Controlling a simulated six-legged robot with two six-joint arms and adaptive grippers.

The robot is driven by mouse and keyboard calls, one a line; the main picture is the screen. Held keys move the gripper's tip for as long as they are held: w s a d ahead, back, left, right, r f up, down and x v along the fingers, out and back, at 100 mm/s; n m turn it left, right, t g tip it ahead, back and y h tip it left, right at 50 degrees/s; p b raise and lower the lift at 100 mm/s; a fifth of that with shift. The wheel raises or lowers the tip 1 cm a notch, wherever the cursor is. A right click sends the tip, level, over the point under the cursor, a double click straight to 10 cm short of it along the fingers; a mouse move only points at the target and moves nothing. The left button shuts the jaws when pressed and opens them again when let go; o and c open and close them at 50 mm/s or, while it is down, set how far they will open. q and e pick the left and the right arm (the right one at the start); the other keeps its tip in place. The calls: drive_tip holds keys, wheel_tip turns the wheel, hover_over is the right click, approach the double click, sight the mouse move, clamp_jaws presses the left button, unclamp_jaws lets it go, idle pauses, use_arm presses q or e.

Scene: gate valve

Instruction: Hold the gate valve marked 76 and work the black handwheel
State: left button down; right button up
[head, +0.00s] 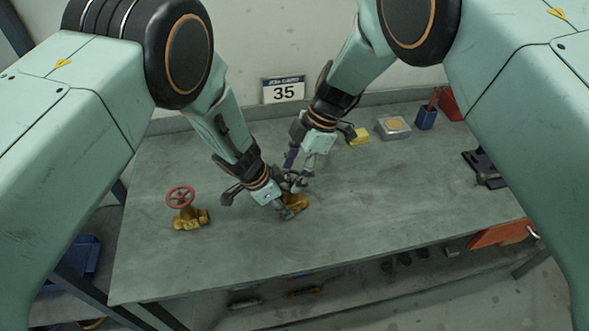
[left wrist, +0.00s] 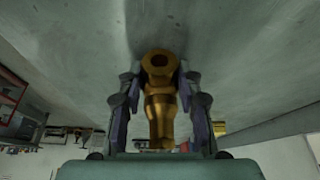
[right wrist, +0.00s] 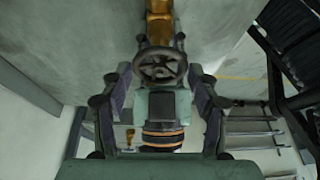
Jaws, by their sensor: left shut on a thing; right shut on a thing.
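A brass gate valve (head: 298,203) stands near the middle of the bench; no number 76 can be read on it. My left gripper (head: 284,203) is shut on its body. The left wrist view shows the brass body (left wrist: 160,95) between the fingers, its open round end facing the camera. My right gripper (head: 297,178) comes from above and is shut on the black handwheel. The right wrist view shows the spoked handwheel (right wrist: 160,67) between its two fingers, with brass (right wrist: 159,25) beyond. In the head view the grippers largely hide the handwheel.
Another brass valve with a red handwheel (head: 181,197) stands on the left of the bench (head: 400,200). At the back are a yellow block (head: 359,136), a clear box (head: 393,128) and a blue cup (head: 426,118). The wall card (head: 283,91) reads 35. The front right bench top is clear.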

drive_tip(key=c, duration=0.5)
drive_tip(key=shift+o, duration=0.2)
drive_tip(key=m+t, duration=0.1)
drive_tip(key=m, duration=0.3)
drive_tip(key=shift+s+t, duration=0.15)
drive_tip(key=shift+t, duration=0.25)
drive_tip(key=o, duration=1.1)
drive_tip(key=shift+o, duration=0.2)
drive_tip(key=shift+r, duration=0.1)
drive_tip(key=v, duration=1.1)
drive_tip(key=shift+d+r, duration=0.2)
drive_tip(key=shift+r, duration=0.15)
